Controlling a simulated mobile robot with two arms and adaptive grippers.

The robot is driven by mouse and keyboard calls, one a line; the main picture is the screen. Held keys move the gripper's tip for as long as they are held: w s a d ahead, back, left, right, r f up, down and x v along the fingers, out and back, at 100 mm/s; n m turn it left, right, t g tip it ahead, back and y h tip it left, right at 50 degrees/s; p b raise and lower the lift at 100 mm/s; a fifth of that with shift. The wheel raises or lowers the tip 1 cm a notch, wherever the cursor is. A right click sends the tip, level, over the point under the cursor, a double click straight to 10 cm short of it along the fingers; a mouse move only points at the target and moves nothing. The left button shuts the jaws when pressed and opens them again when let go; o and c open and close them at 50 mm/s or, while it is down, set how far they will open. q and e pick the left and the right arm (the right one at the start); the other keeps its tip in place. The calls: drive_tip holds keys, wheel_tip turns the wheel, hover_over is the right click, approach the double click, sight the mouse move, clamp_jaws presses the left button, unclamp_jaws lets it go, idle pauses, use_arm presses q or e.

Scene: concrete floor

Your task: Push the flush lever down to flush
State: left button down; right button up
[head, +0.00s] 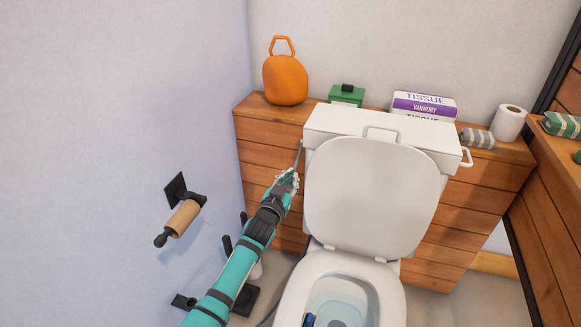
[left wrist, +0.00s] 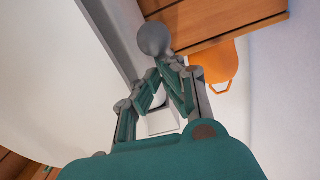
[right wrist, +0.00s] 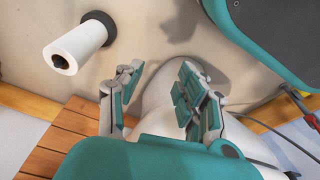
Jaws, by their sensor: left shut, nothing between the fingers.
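The white toilet (head: 372,195) stands against the wooden ledge with its lid raised, and its tank (head: 330,121) is behind the lid. A thin grey lever (head: 299,153) shows at the tank's left side. In the left wrist view a grey round knob (left wrist: 153,39), apparently the lever's end, is just beyond the fingertips. My left gripper (head: 293,174) is shut and empty beside the tank, with its tips close to the knob; I cannot tell whether they touch. My right gripper (right wrist: 155,88) shows only in the right wrist view, open and empty.
A holder with a brown roll (head: 181,220) sticks out of the left wall near my left arm.

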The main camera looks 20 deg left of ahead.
use_arm(q)
drive_tip(key=shift+f, duration=0.4)
use_arm(e)
drive_tip(key=shift+w+r, duration=0.2)
drive_tip(key=shift+r, duration=0.35)
use_arm(q)
drive_tip(key=shift+f, duration=0.1)
drive_tip(key=shift+s+f, duration=0.15)
drive_tip(key=shift+s, duration=0.4)
drive_tip(key=s+r, duration=0.1)
drive_tip(key=s, duration=1)
drive_tip(key=shift+a+r, duration=0.15)
drive_tip(key=shift+a, duration=0.25)
drive_tip(key=shift+w, duration=0.1)
